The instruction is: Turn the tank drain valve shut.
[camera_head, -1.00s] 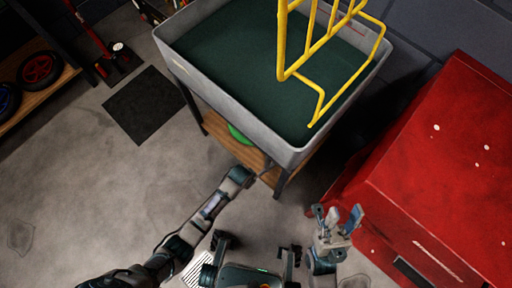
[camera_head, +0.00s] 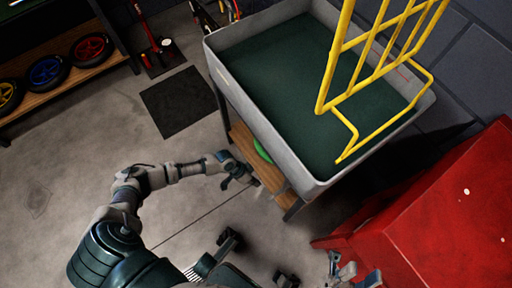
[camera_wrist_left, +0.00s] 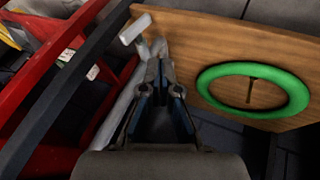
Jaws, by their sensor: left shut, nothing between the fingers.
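The grey tank (camera_head: 262,128) with dark green contents stands on a bench frame. In the left wrist view, a pale grey pipe (camera_wrist_left: 117,112) runs beside a dark bench leg, with a short pale bar (camera_wrist_left: 135,28) near its top. These look like the drain and its valve handle, but I cannot tell for sure. My left gripper (camera_head: 246,180) is at the bench's side below the tank rim; in its wrist view the closed fingers (camera_wrist_left: 158,58) are empty, close to the pale parts. Contact is unclear. My right gripper (camera_head: 353,272) is open at the bottom edge, beside the red cabinet.
A yellow rack (camera_head: 350,90) rises from the tank. A green ring (camera_wrist_left: 203,83) lies on the wooden shelf (camera_wrist_left: 225,40) under it. A red cabinet (camera_head: 430,215) stands at right. A black mat (camera_head: 178,103) and bare floor lie left.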

